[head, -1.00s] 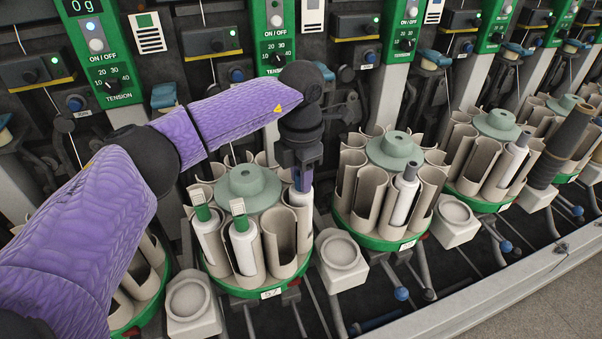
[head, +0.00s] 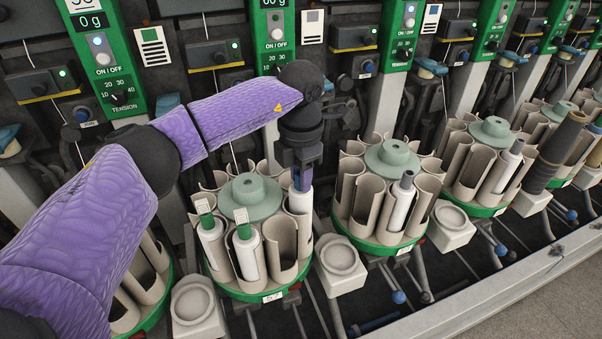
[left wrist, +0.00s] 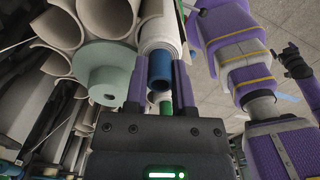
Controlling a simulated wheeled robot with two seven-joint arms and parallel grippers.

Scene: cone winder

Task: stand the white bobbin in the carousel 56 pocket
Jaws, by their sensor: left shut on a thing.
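My left gripper (head: 301,178) is shut on the blue tube end of a white bobbin (head: 299,202), above the right rear side of the near carousel (head: 249,196). The bobbin stands about upright, its lower part down among the beige pockets. In the left wrist view, the fingers flank the blue tube (left wrist: 160,70), and the white yarn (left wrist: 160,28) runs into a beige pocket. How deep it sits is hidden. The carousel's number tag (head: 272,296) is too small to read surely. My right gripper (left wrist: 295,62) shows small at the right of the left wrist view.
Two white bobbins with green tops (head: 248,250) stand in this carousel's front left pockets. Another carousel (head: 390,160) to the right holds a grey-tipped white bobbin (head: 399,200). Small beige cups (head: 340,262) stand between carousels. Tension panels (head: 105,60) rise behind.

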